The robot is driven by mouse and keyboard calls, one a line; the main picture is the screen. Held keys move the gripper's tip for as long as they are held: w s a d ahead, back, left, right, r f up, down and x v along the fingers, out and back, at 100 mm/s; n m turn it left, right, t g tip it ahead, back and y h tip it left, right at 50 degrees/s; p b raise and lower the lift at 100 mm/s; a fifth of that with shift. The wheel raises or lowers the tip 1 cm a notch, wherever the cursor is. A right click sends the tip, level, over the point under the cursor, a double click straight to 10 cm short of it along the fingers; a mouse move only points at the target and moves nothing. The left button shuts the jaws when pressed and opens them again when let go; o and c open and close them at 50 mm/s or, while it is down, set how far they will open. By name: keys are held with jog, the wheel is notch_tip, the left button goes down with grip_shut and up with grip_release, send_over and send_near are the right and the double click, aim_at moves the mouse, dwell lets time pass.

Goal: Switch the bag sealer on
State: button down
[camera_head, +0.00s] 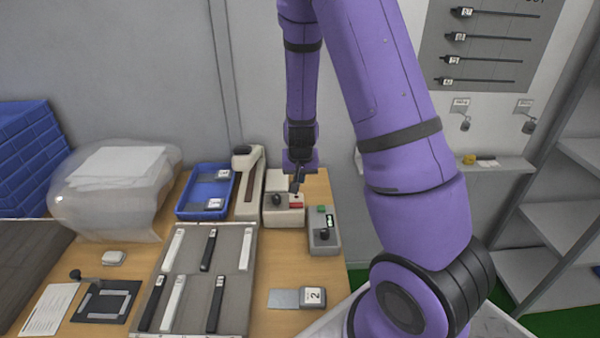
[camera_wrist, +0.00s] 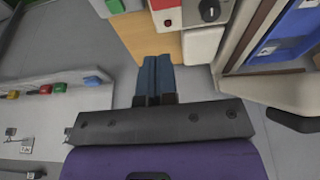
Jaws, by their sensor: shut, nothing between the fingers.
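A cream long-armed machine (camera_head: 249,184), which looks like the bag sealer, stands near the wall at the back of the bench. Directly to its right is a cream box (camera_head: 272,218) with a black knob (camera_head: 277,199) and a red part (camera_head: 296,206); I cannot tell whether the two are joined. The wrist view shows the knob (camera_wrist: 210,10) and a small red button (camera_wrist: 168,22) on the box. My gripper (camera_head: 296,187) is shut and empty, pointing down above the back of this box. Its fingers (camera_wrist: 158,70) are together and appear clear of the red button.
A grey control box (camera_head: 323,238) with a green button and black knob stands right of the cream box. A blue tray (camera_head: 205,193) lies to the left. A grey board (camera_head: 190,255) with several bars lies in front. A wall shelf (camera_head: 505,166) is at right.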

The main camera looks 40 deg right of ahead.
aim_at(300, 203)
jog(key=x, duration=0.8)
jog(key=shift+s+a+f, duration=0.25)
jog(key=shift+f, duration=0.8)
jog(key=shift+s+f, duration=0.1)
jog(key=shift+f, duration=0.2)
jog(key=shift+w+a+r, duration=0.25)
jog(key=shift+w+a, duration=0.25)
jog(key=shift+a, duration=0.05)
jog(key=shift+r, duration=0.15)
